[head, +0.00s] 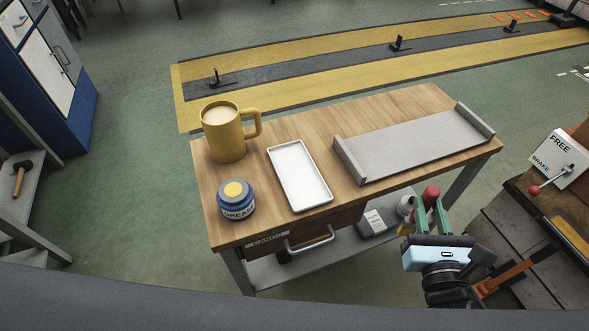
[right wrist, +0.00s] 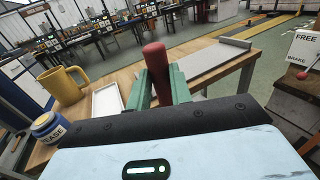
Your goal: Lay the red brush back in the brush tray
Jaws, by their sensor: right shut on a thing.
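My right gripper (head: 426,216) is in the head view at the lower right, in front of the table's front edge. Its green fingers are shut on the red brush (head: 431,194). In the right wrist view the red brush (right wrist: 155,62) stands up between the fingers, and its lower part is hidden. A white shallow tray (head: 300,175) lies empty on the wooden table, left of the gripper. It also shows in the right wrist view (right wrist: 106,101). My left gripper is not in view.
A yellow mug (head: 224,138) with a drink and a blue grease jar (head: 236,204) stand left of the tray. A grey slab with raised ends (head: 410,148) lies on the table's right. A brake lever (head: 536,189) is at the far right. Items sit on the lower shelf.

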